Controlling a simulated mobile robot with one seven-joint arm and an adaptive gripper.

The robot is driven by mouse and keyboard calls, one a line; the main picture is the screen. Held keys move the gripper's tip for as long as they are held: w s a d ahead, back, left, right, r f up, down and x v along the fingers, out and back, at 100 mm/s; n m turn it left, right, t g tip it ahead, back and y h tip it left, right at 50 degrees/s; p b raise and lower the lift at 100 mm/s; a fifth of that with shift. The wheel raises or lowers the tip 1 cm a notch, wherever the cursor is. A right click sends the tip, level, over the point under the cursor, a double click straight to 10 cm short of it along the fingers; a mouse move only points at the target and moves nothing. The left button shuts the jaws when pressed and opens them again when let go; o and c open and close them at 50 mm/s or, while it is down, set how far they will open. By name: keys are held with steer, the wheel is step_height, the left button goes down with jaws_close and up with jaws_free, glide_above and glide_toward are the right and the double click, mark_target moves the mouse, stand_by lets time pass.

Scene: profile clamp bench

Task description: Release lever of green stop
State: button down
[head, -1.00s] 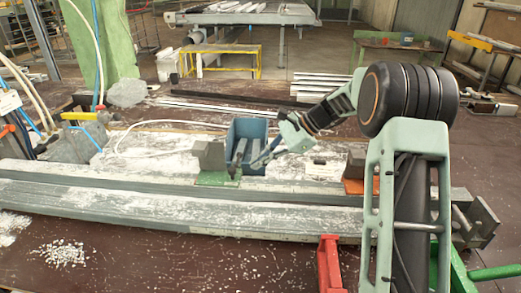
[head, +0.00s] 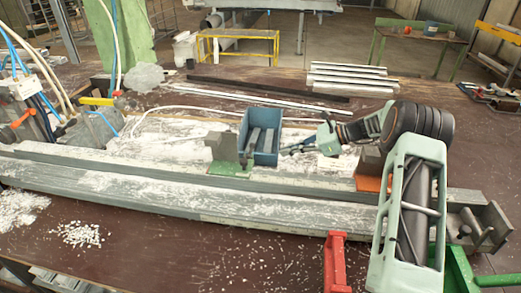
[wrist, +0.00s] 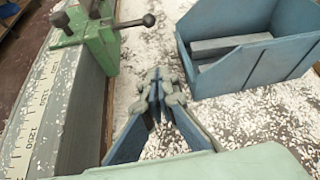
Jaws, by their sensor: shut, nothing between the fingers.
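The green stop (head: 223,150) stands on the rail, left of the blue bin in the head view. In the wrist view the green stop (wrist: 97,45) is at the upper left. Its lever (wrist: 132,23), a short bar with a black knob, sticks out to the right. A second dark knob shows at the stop's left. My gripper (head: 284,152) is shut and empty, to the right of the stop and apart from it. In the wrist view the closed fingers (wrist: 157,84) are over the white-flecked bench, below the lever and not touching it.
The blue bin (head: 250,123) holding grey bars stands close behind my gripper; it also shows in the wrist view (wrist: 285,72). An orange stop (head: 370,183) sits farther right on the rail (head: 130,185). A red handle (head: 336,265) rises at the front edge.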

mark_target(251, 151)
steer(key=p+x, duration=0.1)
steer(key=x, duration=0.8)
steer(key=shift+a+f, duration=0.1)
steer(key=shift+a, duration=0.15)
steer(key=r, duration=0.1)
steer(key=a+r+p, duration=0.1)
steer(key=r, duration=0.1)
steer(key=shift+r, duration=0.3)
steer(key=shift+r+n+t+b, duration=0.35)
steer(key=shift+n+t+b, duration=0.05)
steer(key=shift+b, duration=0.4)
steer(key=shift+s+a+r+n+t+b, duration=0.2)
steer(key=shift+r+n+t+b, duration=0.6)
steer(key=shift+b, duration=1.9)
steer(key=shift+s+d+r+n+t+b, duration=0.1)
steer(key=shift+s+r+n+t+b, duration=0.45)
steer(key=shift+b, duration=2.1)
steer(key=shift+a+r+n+t+b, duration=0.1)
steer(key=shift+r+n+t+b, duration=0.95)
steer(key=shift+b, duration=1.65)
steer(key=shift+r, duration=0.25)
